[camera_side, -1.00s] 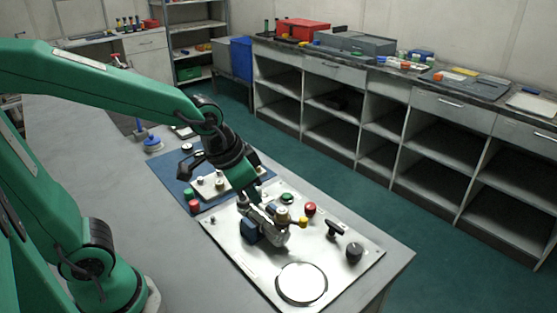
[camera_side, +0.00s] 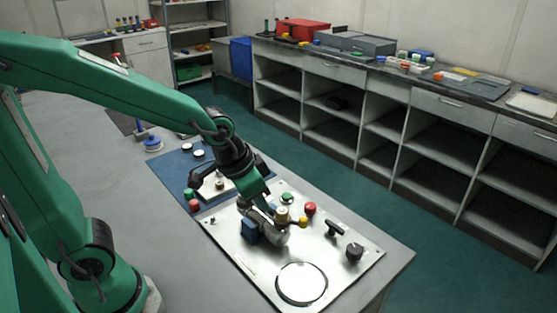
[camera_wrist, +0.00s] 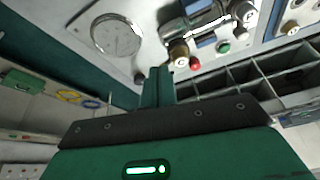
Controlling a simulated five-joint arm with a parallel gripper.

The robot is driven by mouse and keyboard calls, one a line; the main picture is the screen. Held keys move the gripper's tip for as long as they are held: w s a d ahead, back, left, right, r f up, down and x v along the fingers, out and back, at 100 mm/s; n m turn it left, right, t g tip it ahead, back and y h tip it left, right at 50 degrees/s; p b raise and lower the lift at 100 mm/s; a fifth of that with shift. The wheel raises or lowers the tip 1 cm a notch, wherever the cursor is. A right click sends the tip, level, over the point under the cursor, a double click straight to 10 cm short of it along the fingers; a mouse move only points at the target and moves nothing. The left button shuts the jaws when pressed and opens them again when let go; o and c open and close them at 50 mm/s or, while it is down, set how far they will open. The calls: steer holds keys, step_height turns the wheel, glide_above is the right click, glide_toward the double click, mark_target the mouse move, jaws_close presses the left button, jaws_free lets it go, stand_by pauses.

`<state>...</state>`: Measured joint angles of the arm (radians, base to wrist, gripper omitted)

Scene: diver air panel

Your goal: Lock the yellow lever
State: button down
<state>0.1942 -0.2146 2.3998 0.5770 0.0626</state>
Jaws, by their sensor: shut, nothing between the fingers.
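A white panel (camera_side: 335,262) lies on the bench and carries a silver valve body (camera_side: 274,236) with a blue block (camera_side: 249,230) at its left. A small yellow knob (camera_side: 303,222), perhaps the end of the yellow lever, sits right of the valve; the lever's arm cannot be made out. A brass-coloured knob (camera_side: 283,214) stands behind the valve, and a brass knob (camera_wrist: 178,52) shows in the wrist view. My gripper (camera_side: 268,210) is just behind the valve in the side view, its tips partly hidden. In the wrist view its fingers (camera_wrist: 157,72) are together and empty.
A red button (camera_side: 310,208), a green button (camera_side: 287,197), a black T-handle (camera_side: 335,228) and a black knob (camera_side: 354,251) stand close by. A round white gauge (camera_side: 301,283) lies at the panel's front.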

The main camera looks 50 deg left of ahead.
mark_target(292, 221)
steer(key=w+d+f, duration=0.1)
steer(key=w+f, duration=0.6)
steer(key=f, duration=0.1)
steer(key=shift+d, duration=0.4)
stand_by(0.3)
steer(key=shift+w+n, duration=0.25)
steer(key=shift+n, duration=0.65)
stand_by(0.4)
steer(key=shift+w+n, duration=0.25)
steer(key=shift+n, duration=0.35)
steer(key=shift+w+a+r, duration=0.1)
steer(key=shift+w+a, duration=0.15)
steer(key=shift+w, duration=0.4)
steer(key=shift+w+a, duration=0.25)
steer(key=shift+w, duration=0.4)
steer(key=shift+s, duration=0.15)
steer(key=shift+s+a, duration=0.2)
steer(key=shift+s, duration=0.5)
